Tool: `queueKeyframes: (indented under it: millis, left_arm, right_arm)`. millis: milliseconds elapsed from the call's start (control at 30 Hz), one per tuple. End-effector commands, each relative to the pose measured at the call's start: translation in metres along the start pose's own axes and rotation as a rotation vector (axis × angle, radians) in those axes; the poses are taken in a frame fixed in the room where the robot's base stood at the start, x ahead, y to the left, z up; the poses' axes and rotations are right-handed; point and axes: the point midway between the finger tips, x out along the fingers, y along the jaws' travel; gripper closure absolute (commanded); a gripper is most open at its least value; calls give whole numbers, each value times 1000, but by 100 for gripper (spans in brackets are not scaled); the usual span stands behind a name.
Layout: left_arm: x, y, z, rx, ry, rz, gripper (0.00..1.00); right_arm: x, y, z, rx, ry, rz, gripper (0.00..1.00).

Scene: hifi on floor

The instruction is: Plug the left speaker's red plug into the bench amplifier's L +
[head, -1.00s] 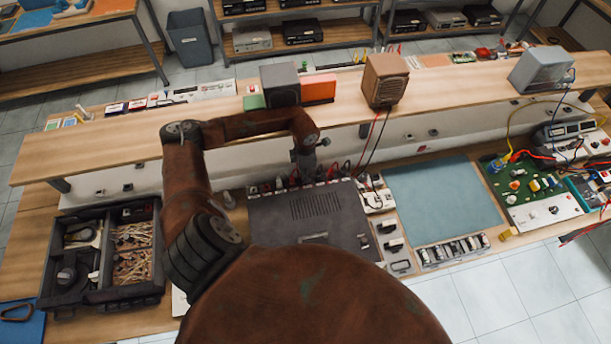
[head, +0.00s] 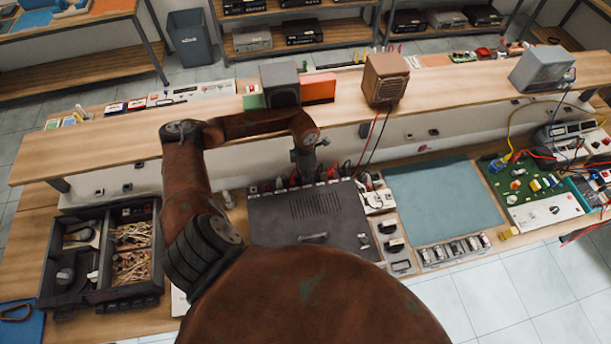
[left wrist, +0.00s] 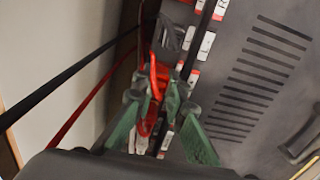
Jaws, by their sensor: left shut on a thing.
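The dark grey bench amplifier (head: 262,222) lies on the lower bench, with labelled terminals along its far edge. In the left wrist view its vented top (left wrist: 235,110) fills the right side, and red-white labels, one an L, line its edge. My left gripper (head: 307,176) is over that edge. In the left wrist view its green fingers (left wrist: 166,100) are shut on a red plug (left wrist: 154,82), close beside the terminal row. Whether the plug is in a socket I cannot tell. A brown speaker (head: 386,82) on the shelf has red and black leads hanging down. My right gripper is out of view.
A dark speaker (head: 280,84) and a grey one (head: 541,69) also stand on the raised shelf (head: 440,85). A divided tray (head: 98,255) lies left and a green circuit board (head: 522,178) right. The blue mat (head: 440,197) is clear.

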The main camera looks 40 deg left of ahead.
Motion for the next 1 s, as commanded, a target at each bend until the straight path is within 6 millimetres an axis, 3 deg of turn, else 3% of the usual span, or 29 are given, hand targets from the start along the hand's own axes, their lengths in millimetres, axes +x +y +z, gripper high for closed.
queueKeyframes:
  millis: [267,300,600,1000]
  left_arm:
    - [0,0,0,0,0,0,100]
    - [0,0,0,0,0,0,87]
    - [0,0,0,0,0,0,68]
    - [-9,0,1,1,-2,0,68]
  right_arm:
    - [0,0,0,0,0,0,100]
    - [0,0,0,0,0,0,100]
    - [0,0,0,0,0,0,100]
    - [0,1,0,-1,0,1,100]
